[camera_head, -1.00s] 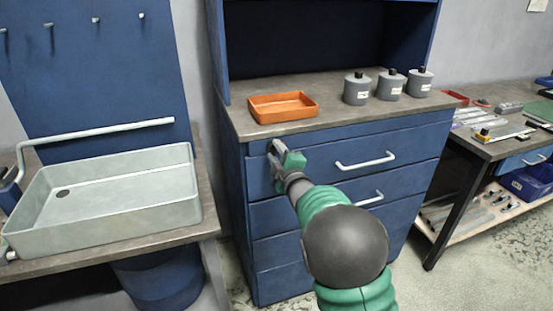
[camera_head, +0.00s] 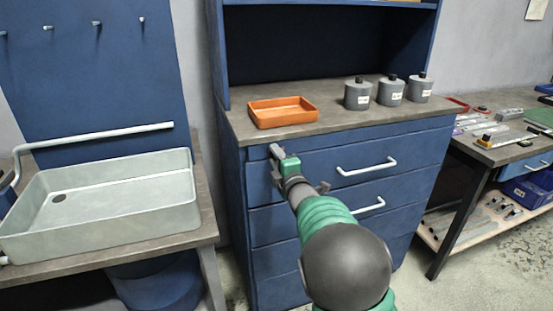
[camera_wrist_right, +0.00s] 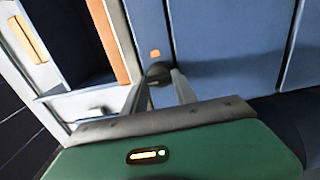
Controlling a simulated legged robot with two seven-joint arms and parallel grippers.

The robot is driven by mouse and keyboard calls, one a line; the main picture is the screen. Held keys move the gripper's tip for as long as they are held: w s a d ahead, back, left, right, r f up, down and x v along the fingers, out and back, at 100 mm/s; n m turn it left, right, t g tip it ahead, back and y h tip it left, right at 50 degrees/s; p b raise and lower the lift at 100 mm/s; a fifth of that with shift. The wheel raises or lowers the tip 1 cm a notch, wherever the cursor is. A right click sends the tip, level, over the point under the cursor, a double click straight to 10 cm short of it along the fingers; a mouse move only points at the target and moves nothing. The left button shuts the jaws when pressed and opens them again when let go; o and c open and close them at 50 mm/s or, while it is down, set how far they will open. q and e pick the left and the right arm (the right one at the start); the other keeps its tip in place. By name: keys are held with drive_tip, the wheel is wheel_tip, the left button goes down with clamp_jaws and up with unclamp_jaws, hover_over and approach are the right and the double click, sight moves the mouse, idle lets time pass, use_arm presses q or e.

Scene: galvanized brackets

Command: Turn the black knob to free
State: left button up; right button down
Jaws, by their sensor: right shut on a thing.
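The black knob (camera_wrist_right: 158,72) shows in the right wrist view as a small dark round shape on the blue drawer front. My right gripper (camera_wrist_right: 160,80) has its two grey fingers on either side of it and is shut on it. A small orange mark (camera_wrist_right: 155,53) is on the blue panel just beyond the knob. In the head view my right gripper (camera_head: 275,152) is at the upper left corner of the drawer cabinet (camera_head: 262,218), and it hides the knob there. My left gripper is not in view.
An orange tray (camera_head: 283,122) and several grey canisters (camera_head: 358,97) stand on the cabinet top. Drawer handles (camera_head: 366,167) stick out right of my gripper. A pale sink (camera_head: 100,222) is at the left, and a workbench (camera_head: 480,150) at the right.

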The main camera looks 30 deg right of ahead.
drive_tip(key=shift+a+f, duration=0.1)
drive_tip(key=shift+f, duration=0.25)
drive_tip(key=c, duration=1.1)
unclamp_jaws()
drive_tip(key=shift+o, duration=0.5)
drive_tip(key=shift+r, duration=0.15)
drive_tip(key=p+v, duration=0.2)
drive_tip(key=v, duration=1.4)
drive_tip(key=shift+s, duration=0.4)
